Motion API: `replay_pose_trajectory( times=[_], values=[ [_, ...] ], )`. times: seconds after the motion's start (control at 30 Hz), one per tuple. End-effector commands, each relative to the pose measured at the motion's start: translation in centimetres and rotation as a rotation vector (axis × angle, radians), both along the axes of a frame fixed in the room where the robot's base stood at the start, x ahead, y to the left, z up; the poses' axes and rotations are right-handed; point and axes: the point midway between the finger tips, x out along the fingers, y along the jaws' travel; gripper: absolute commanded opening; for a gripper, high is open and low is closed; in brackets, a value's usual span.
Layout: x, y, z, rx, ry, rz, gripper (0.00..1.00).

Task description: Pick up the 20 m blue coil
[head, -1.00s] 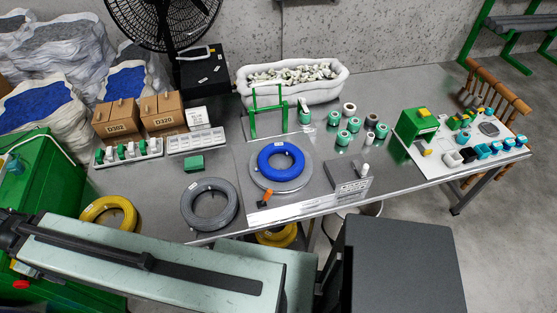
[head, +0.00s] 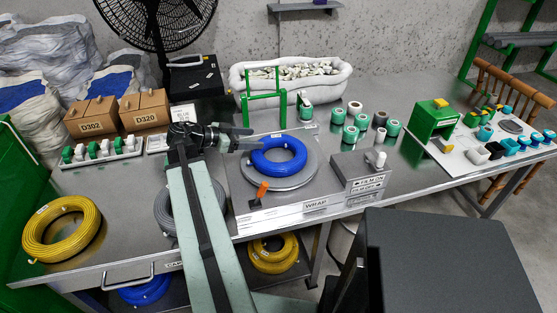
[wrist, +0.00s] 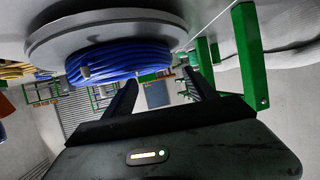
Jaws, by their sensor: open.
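A blue coil (head: 278,156) lies flat on a round grey turntable (head: 262,181) at the middle of the table in the head view. My gripper (head: 244,139) is open and empty, at the left far side of this coil, beside it. In the wrist view the blue coil (wrist: 118,60) is close ahead and the picture is turned over, with the turntable (wrist: 105,22) at the top. The two open fingers of my gripper (wrist: 158,88) point toward the coil's side and the green stand. Another blue coil (head: 145,289) lies on the lower shelf. No coil's length label is readable.
A green stand (head: 266,107) rises behind the turntable, near my gripper. A orange-handled tool (head: 262,190) stands at the turntable's front. A grey coil (head: 176,208) is partly hidden by my arm. Yellow coil (head: 62,228) lies at left, green-and-white rolls (head: 350,134) at right.

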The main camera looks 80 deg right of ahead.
Motion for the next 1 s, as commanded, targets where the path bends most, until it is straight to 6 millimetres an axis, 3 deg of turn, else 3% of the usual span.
replay_pose_trajectory(
  times=[0.37, 0.63, 0.87, 1.0],
  values=[
    [-2.1, -1.6, -1.2, 0.003, 0.0, 0.001, 0.66],
    [-5.4, -3.9, -3.0, 0.005, 0.0, -0.001, 0.66],
    [-5.7, -4.2, -2.9, 0.004, 0.0, 0.002, 0.66],
    [-5.7, -4.2, -2.9, 0.005, 0.0, 0.002, 0.3]
  ],
)
